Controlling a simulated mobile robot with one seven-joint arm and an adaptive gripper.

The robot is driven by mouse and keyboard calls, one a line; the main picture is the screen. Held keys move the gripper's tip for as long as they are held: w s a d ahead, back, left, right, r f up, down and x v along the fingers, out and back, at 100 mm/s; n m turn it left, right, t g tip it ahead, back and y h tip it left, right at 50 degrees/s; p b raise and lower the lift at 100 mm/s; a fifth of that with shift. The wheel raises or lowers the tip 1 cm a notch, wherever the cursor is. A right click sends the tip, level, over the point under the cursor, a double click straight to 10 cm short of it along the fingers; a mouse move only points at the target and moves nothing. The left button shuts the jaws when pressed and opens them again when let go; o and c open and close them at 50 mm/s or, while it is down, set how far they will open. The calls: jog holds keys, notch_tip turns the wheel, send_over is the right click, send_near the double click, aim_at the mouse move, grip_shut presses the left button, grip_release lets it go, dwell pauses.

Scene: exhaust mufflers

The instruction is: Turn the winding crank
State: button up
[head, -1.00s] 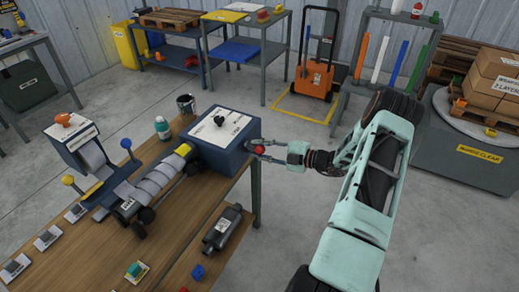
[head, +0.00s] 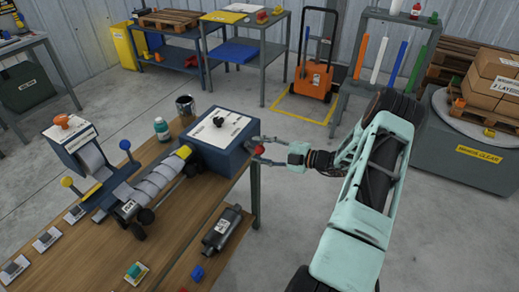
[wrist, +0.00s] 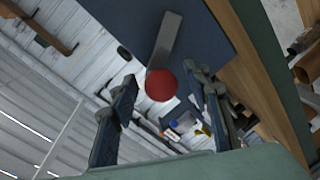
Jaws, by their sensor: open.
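The winding crank is a grey flat arm (wrist: 166,38) with a red ball knob (wrist: 161,85). It is on the side of a dark blue box (head: 222,143) with a white top, at the bench's right end. The knob also shows in the head view (head: 259,149), at the tips of my gripper (head: 263,151). In the wrist view my gripper (wrist: 163,82) is open, with one finger on each side of the knob. Gaps show between the knob and both fingers, so they look apart from it.
The wooden bench (head: 75,262) carries a roll of wrapped material (head: 160,180), a grey muffler (head: 222,229), a teal-labelled bottle (head: 162,128) and a dark can (head: 185,104). An orange hand truck (head: 316,78) stands behind.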

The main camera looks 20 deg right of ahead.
jog(key=v, duration=1.1)
jog(key=shift+s+d, duration=0.2)
jog(key=shift+d, duration=0.1)
dwell(1.9)
